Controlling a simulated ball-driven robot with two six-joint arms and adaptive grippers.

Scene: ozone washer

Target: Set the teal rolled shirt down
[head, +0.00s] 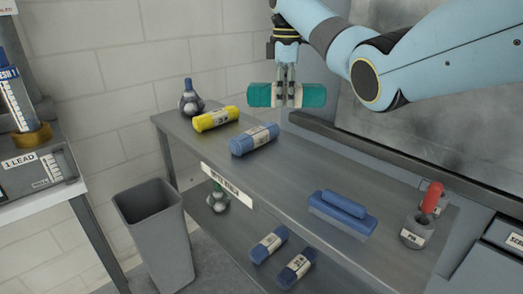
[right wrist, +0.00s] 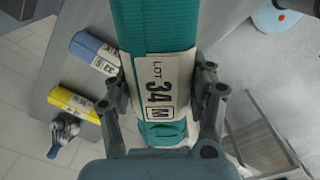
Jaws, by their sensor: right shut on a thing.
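The teal rolled shirt (head: 314,95) is a cylinder with a pale paper band. It is held level above the back of the grey table (head: 285,185) in the head view. My right gripper (head: 287,98) is shut on it around the band, pointing down. In the right wrist view the shirt (right wrist: 155,35) lies between the fingers of my right gripper (right wrist: 162,95), and the band reads LOT 34 M. A gap shows between the shirt and the tabletop. My left gripper is not in view.
The middle is clear. A bin (head: 155,230) stands left.

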